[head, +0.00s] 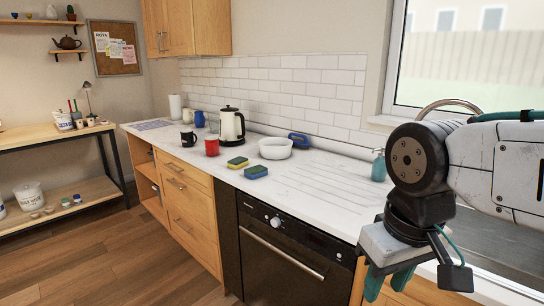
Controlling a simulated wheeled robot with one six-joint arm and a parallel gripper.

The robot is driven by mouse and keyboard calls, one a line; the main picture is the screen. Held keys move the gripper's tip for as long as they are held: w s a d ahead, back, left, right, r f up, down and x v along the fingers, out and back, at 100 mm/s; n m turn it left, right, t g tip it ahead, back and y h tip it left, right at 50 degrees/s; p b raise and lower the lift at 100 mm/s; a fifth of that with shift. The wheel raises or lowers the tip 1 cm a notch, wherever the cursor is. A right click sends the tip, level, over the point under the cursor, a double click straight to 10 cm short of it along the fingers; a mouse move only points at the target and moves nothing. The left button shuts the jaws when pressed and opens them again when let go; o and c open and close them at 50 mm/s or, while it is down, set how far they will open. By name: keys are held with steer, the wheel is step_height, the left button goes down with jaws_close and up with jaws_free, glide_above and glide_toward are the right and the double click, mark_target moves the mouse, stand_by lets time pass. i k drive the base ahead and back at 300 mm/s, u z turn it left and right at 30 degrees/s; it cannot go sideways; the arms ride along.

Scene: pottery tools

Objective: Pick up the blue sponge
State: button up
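A sponge with a blue body and a green top (256,172) lies flat on the white countertop (300,200), left of the ridged draining area. A second sponge with a yellow body and a dark green top (237,163) lies just behind it to the left, close beside it. My gripper (388,284) hangs at the lower right of the head view, pointing down, well to the right of both sponges.
A white bowl (275,148), a blue object (298,140), a red mug (212,146) and a kettle (231,124) stand behind the sponges. A teal bottle (378,167) stands near my arm. The counter between the sponges and my gripper is clear.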

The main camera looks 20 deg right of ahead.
mark_target(254, 172)
steer(key=u, duration=0.2)
steer(key=i, duration=0.25)
steer(key=u, duration=0.85)
steer(key=i, duration=1)
steer(key=u, duration=0.45)
steer(key=i, duration=0.85)
steer(key=z, duration=1.05)
steer(key=i, duration=0.85)
steer(key=z, duration=0.8)
